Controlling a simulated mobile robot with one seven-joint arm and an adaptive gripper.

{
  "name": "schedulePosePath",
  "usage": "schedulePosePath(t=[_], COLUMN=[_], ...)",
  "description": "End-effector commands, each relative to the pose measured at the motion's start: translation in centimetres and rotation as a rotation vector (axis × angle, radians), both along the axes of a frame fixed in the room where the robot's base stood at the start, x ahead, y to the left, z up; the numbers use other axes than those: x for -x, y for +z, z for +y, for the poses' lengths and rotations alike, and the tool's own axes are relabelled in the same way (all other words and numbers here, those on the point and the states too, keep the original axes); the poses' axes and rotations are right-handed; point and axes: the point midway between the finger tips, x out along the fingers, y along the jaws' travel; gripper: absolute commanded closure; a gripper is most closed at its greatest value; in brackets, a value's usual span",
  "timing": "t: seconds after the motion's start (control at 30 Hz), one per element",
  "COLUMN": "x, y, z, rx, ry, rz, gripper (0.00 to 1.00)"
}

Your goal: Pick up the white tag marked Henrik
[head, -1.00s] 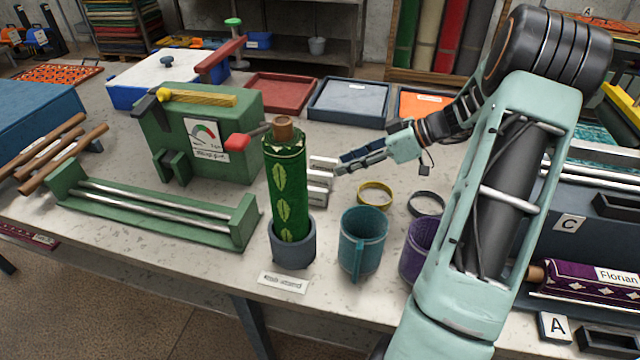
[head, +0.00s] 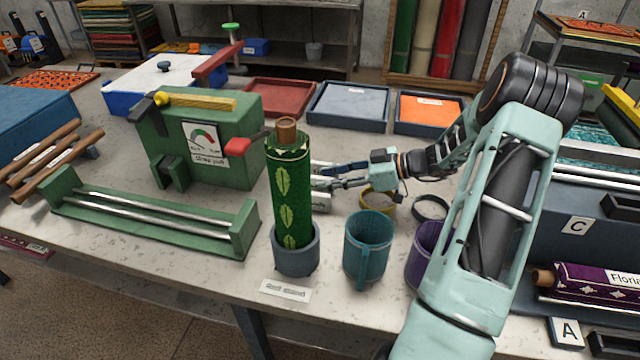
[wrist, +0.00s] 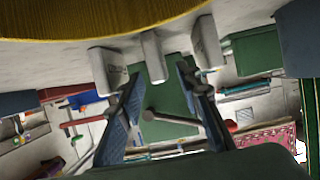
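Several small white tags stand on the table behind the green rolled rug; one (head: 322,198) shows in the head view, partly hidden by the rug and my gripper. In the wrist view, three white tags show: left (wrist: 110,70), middle (wrist: 152,57) and right (wrist: 206,45). Faint lettering is on the left and right ones, too small to read, so I cannot tell which says Henrik. My gripper (head: 326,174) is low over the table beside the tags. In the wrist view my gripper (wrist: 158,80) is open, its fingers spread on either side of the middle tag's line, with nothing held.
The green rolled rug (head: 288,190) stands upright in a grey cup (head: 296,250), close left of my gripper. A yellow ring (head: 385,212) lies below my wrist. A teal mug (head: 366,250) and purple mug (head: 424,250) stand in front. A green press (head: 235,160) stands left.

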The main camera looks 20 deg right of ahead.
Motion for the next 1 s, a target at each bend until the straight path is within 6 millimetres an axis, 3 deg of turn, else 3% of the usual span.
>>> schedulePosePath(t=[0.13,0.37,0.67,1.0], x=[-1.0,-1.2,-1.2,-1.2], y=[-0.8,-1.1,-1.0,-0.9], z=[1.8,2.0,1.9,1.9], rx=[-0.002,0.001,0.0,0.001], ry=[0.002,-0.001,0.0,0.0], rz=[0.002,0.001,0.001,0.001], gripper=[0.68,0.68,0.99,1.0])
